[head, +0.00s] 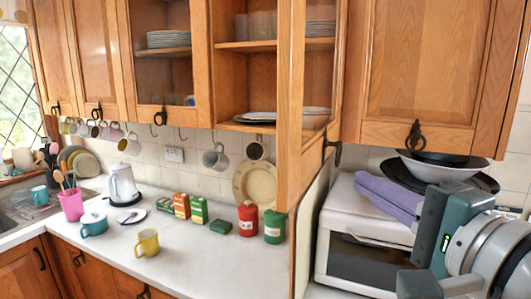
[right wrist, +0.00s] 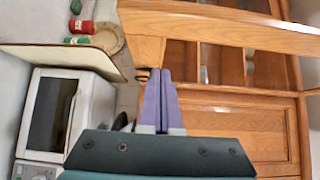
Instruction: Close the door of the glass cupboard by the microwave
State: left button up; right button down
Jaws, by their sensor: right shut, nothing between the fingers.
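The glass cupboard (head: 245,62) has a wooden frame and open shelves showing in the head view. Its door (head: 289,110) stands open, seen almost edge-on and jutting toward me. A dark handle (head: 331,147) shows on its right side, low down. My right gripper (head: 365,183) has purple fingers held together, empty, in front of the microwave's top and to the right of the door's lower end. In the right wrist view the fingers (right wrist: 159,74) point at the woodwork, and a broad wooden frame (right wrist: 225,32) crosses above them. Whether they touch the door, I cannot tell. My left gripper is out of view.
The white microwave (head: 350,232) stands below and beside a thin upright panel (head: 312,225). A white bowl (head: 432,172) and dark plates are behind my gripper. A closed wooden cupboard (head: 425,75) hangs at right. The counter holds tins, mugs and a kettle (head: 122,185).

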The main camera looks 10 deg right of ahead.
jog(key=p, duration=0.2)
send_near(301, 158)
jog(key=w+d, duration=0.2)
jog(key=w, duration=0.1)
jog(key=w+a+p, duration=0.1)
jog(key=w+a, duration=0.1)
jog(key=shift+w+a, duration=0.35)
jog(key=shift+a, duration=0.05)
